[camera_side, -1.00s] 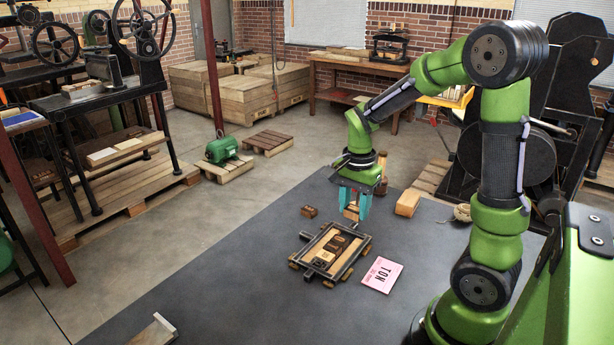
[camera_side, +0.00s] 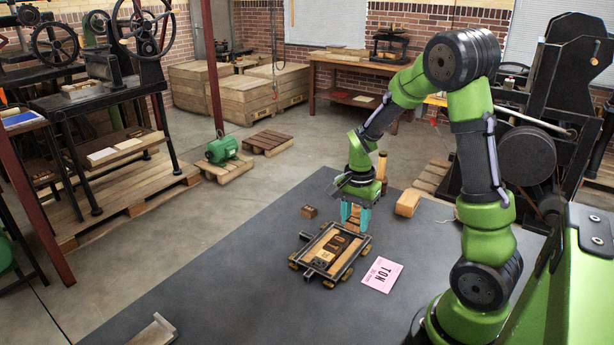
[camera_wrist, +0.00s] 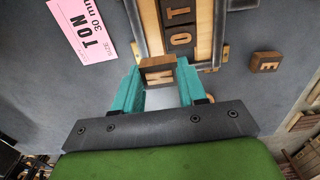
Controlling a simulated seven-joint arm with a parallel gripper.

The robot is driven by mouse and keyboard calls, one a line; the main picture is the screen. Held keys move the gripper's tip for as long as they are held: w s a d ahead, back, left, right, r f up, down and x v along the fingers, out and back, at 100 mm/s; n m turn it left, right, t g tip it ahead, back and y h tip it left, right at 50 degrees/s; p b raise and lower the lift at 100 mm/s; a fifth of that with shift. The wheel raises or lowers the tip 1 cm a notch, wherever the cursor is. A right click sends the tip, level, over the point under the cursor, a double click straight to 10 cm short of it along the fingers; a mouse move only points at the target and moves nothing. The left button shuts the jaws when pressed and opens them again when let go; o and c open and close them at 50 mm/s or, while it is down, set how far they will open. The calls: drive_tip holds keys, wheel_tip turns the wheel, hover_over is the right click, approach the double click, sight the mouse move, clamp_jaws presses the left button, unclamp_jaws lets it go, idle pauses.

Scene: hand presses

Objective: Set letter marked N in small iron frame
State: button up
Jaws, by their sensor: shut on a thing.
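My gripper (camera_side: 356,228) is shut on a wooden letter block (camera_wrist: 158,72) marked N, which shows between the teal fingers in the wrist view (camera_wrist: 160,88). The small iron frame (camera_side: 313,267) lies on the dark mat, and it also shows at the top of the wrist view (camera_wrist: 218,30). Dark letter blocks, with T and O (camera_wrist: 181,40) readable, sit inside it beside pale wooden strips. The gripper is at the frame's far end in the side view. The N block overlaps the frame's near end in the wrist view; its exact height above the mat is hard to tell.
A loose block marked E (camera_wrist: 265,62) lies outside the frame. A pink card (camera_side: 381,274) reading TON lies beside the frame. A plain wooden block (camera_side: 407,202) and an upright wooden tool (camera_side: 381,165) stand behind. The front of the mat (camera_side: 240,300) is mostly clear.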

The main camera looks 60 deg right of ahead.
sight(346, 225)
drive_tip(key=w, duration=0.1)
drive_tip(key=w+d, duration=0.1)
drive_tip(key=w, duration=0.1)
drive_tip(key=shift+d+f, duration=0.2)
drive_tip(key=shift+d, duration=0.15)
drive_tip(key=shift+f, duration=1.75)
drive_tip(key=shift+f, duration=0.1)
drive_tip(key=shift+f, duration=0.4)
drive_tip(key=o, duration=1)
